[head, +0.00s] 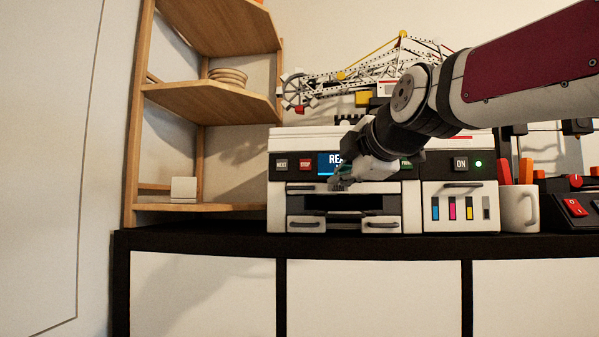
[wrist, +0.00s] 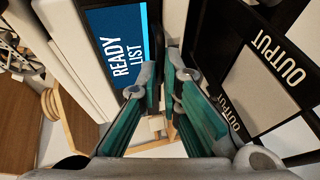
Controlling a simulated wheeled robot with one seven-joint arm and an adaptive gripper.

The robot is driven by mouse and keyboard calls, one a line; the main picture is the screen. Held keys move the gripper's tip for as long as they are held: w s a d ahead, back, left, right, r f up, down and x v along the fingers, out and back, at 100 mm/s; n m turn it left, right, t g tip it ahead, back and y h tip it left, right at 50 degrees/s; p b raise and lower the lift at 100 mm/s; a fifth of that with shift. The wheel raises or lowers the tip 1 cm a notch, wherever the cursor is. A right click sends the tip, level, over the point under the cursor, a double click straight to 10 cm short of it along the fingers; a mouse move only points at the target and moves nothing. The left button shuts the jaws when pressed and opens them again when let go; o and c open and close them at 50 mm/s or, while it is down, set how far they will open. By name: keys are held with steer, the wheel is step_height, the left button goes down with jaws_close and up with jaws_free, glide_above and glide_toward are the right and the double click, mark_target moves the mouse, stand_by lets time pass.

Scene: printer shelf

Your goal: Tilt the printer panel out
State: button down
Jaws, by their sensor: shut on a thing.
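The white printer (head: 276,205) stands on the black counter. Its front has a dark strip with buttons and a blue screen (head: 325,163) reading READY, which also shows in the wrist view (wrist: 122,45). Under the screen is the white panel front (head: 300,189) with a dark bar, above the dark output slot. My gripper (head: 340,184) is at this panel's upper edge, just below the screen. In the wrist view its teal-padded fingers (wrist: 163,88) are close together between the screen and the OUTPUT labels. The gripped part is mostly hidden between the fingers.
A wooden shelf (head: 210,98) stands left of the printer. A crane model (head: 375,68) is behind it. Right of it are a white mug (head: 519,208) with orange items and a dark device with a red switch (head: 575,207). The space in front of the printer is clear.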

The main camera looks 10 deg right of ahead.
steer(key=shift+s+a+r+m+g+p, duration=0.15)
steer(key=shift+s+r+g+p, duration=0.35)
steer(key=shift+p, duration=0.6)
steer(key=shift+s+r+m+g+p, duration=0.2)
steer(key=shift+r+g+p, duration=0.4)
steer(key=shift+g+p, duration=0.35)
step_height(320, 180, up, 2)
steer(key=m+g+p, duration=0.1)
steer(key=g+p, duration=0.2)
steer(key=p, duration=0.1)
steer(key=shift+s+a+y, duration=0.1)
steer(key=shift+s+y, duration=0.05)
steer(key=shift+y, duration=0.25)
steer(key=shift+r, duration=0.1)
steer(key=c, duration=1.8)
jaws_free()
steer(key=shift+o, duration=0.2)
steer(key=v, duration=1.2)
